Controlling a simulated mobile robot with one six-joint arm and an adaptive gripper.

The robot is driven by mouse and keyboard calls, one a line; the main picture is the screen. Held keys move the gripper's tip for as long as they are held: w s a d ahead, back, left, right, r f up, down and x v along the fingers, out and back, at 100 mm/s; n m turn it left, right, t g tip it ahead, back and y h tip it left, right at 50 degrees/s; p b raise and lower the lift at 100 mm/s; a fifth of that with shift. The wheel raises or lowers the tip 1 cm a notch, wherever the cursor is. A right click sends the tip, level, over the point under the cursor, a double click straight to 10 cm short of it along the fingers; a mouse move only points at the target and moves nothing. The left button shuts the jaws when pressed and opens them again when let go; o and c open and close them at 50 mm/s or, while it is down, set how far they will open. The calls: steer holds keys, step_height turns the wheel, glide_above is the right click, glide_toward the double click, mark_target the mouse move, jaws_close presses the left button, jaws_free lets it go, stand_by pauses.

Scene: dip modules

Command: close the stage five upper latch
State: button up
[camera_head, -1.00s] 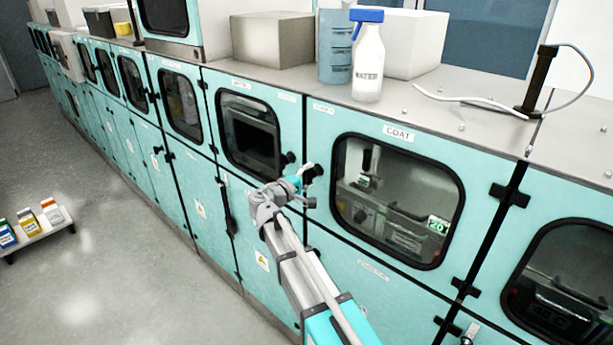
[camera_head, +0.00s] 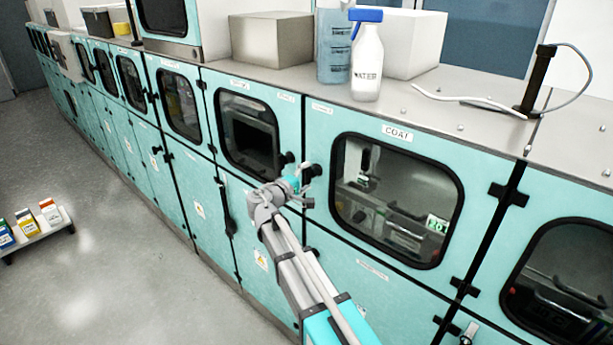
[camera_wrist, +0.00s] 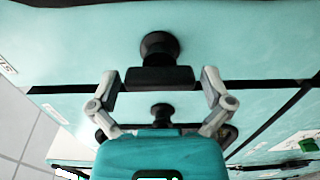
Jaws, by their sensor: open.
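A black latch with a round knob (camera_wrist: 158,45) and a flat dark bar (camera_wrist: 160,79) is on the teal door in the wrist view. My gripper (camera_wrist: 160,82) is open, with one grey finger on each side of the bar. I cannot tell whether the fingers touch it. A second black knob (camera_wrist: 162,111) shows lower in that view. In the head view my gripper (camera_head: 303,184) is at the door seam left of the COAT window, just below a black knob (camera_head: 316,170). Another knob (camera_head: 290,158) is on the door to the left. The stage labels are too small to read.
The COAT door (camera_head: 400,205) has a large dark-framed window. A white WATER bottle (camera_head: 367,68) with a blue top, a blue container (camera_head: 335,45) and boxes stand on the counter above. A low rack (camera_head: 38,230) with small containers stands on the open floor at left.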

steer(key=v, duration=1.1)
steer(key=shift+s+a, duration=0.3)
steer(key=s+d+f+m+g+y+b, duration=0.1)
steer(key=s+d+f+m+g+b, duration=0.15)
steer(key=d+f+g, duration=0.45)
steer(key=s+d+f+m+g+y+b, duration=0.1)
steer(key=s+d+f+m+g, duration=0.15)
steer(key=d+f, duration=0.9)
steer(key=s+d+f+m+g+y+b, duration=0.4)
steer(key=s+d+f+y, duration=0.4)
steer(key=s+d, duration=0.3)
steer(key=shift+s+m+g+y, duration=0.35)
steer(key=shift+m+y, duration=0.15)
steer(key=shift+m, duration=0.3)
